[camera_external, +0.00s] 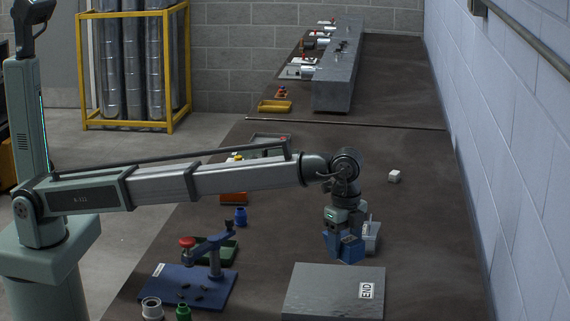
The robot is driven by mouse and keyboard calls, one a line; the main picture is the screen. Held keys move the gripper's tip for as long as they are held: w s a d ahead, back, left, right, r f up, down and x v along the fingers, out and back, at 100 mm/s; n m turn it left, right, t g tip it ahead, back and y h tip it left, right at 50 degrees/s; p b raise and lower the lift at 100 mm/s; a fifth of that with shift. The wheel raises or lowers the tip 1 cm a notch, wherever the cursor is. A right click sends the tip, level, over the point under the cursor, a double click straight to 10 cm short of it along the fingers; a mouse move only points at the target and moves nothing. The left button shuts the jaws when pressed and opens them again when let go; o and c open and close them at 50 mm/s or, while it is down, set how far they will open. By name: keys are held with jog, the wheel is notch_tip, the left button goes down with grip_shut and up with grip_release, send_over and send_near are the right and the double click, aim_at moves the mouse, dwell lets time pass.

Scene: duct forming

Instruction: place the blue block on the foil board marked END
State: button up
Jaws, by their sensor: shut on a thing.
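My gripper (345,224) points down over the right half of the table. It is shut on the blue block (349,251), which shows just below and between the fingers. The fingers hide part of the block. I cannot tell whether its underside touches the table. The foil board (318,294) is a flat grey sheet at the front, nearer the camera than the block. A white END label (366,290) lies at its right side.
A small pale container (372,238) stands right beside my gripper. A white cube (394,176) lies farther back. Left of the board are a blue-based press (190,288), a green tray (229,250) and a blue bottle (240,217). A wall runs along the right; the table's right strip is clear.

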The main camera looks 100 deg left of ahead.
aim_at(338, 290)
jog(key=shift+s, duration=0.35)
jog(key=shift+s+f, duration=0.15)
jog(key=shift+f, duration=0.05)
jog(key=shift+a+f, duration=0.1)
jog(key=shift+f, duration=4.7)
jog(key=shift+f, duration=0.15)
jog(key=o, duration=1.3)
notch_tip(338, 290, up, 12)
jog(key=shift+r, duration=0.2)
